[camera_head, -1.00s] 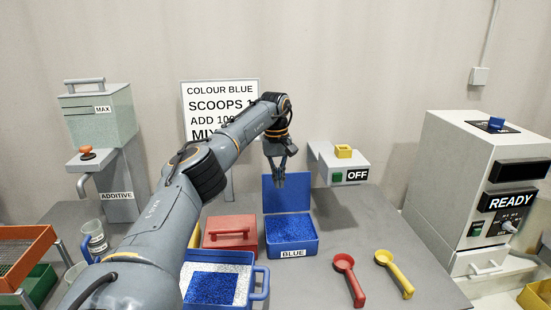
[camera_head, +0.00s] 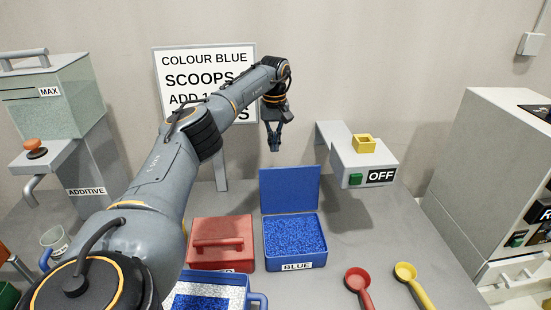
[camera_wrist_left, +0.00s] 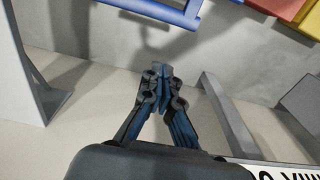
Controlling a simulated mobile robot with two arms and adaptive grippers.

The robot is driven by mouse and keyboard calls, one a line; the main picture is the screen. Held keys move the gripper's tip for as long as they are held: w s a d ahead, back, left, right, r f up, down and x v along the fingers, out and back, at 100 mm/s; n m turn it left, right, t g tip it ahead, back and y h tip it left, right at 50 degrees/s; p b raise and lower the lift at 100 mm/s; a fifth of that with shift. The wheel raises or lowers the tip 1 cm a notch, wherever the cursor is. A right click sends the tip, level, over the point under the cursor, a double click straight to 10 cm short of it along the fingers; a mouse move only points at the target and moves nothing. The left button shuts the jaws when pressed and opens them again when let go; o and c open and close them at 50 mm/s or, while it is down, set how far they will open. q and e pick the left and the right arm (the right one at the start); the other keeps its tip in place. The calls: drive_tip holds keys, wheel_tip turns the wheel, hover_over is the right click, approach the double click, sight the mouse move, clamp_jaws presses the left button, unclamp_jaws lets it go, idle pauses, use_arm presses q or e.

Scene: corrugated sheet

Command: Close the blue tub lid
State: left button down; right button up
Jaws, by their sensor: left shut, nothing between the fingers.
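The blue tub (camera_head: 296,262) stands on the grey bench, full of blue granules. Its blue lid (camera_head: 290,190) is open and stands upright at the tub's rear edge. My left gripper (camera_head: 275,148) is shut and empty, pointing down; in the head view it appears just above the lid's top edge, apart from it. In the left wrist view the gripper's fingertips (camera_wrist_left: 160,72) are together, and the lid with its bar handle (camera_wrist_left: 160,12) shows at the top, clear of them. My right gripper is not in view.
A closed red tub (camera_head: 221,256) stands left of the blue tub. A blue-handled container (camera_head: 258,300) is in front. Red (camera_head: 357,278) and yellow (camera_head: 405,271) scoops lie at right. A grey unit marked OFF (camera_head: 345,165) and the sign (camera_head: 205,62) flank the gripper.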

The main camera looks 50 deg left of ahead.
use_arm(q)
drive_tip(key=d+f+p, duration=0.1)
drive_tip(key=s+f+p, duration=0.1)
drive_tip(key=s+d+f, duration=0.1)
drive_tip(key=f, duration=0.1)
drive_tip(key=shift+d+p, duration=0.35)
drive_tip(key=shift+p, duration=0.05)
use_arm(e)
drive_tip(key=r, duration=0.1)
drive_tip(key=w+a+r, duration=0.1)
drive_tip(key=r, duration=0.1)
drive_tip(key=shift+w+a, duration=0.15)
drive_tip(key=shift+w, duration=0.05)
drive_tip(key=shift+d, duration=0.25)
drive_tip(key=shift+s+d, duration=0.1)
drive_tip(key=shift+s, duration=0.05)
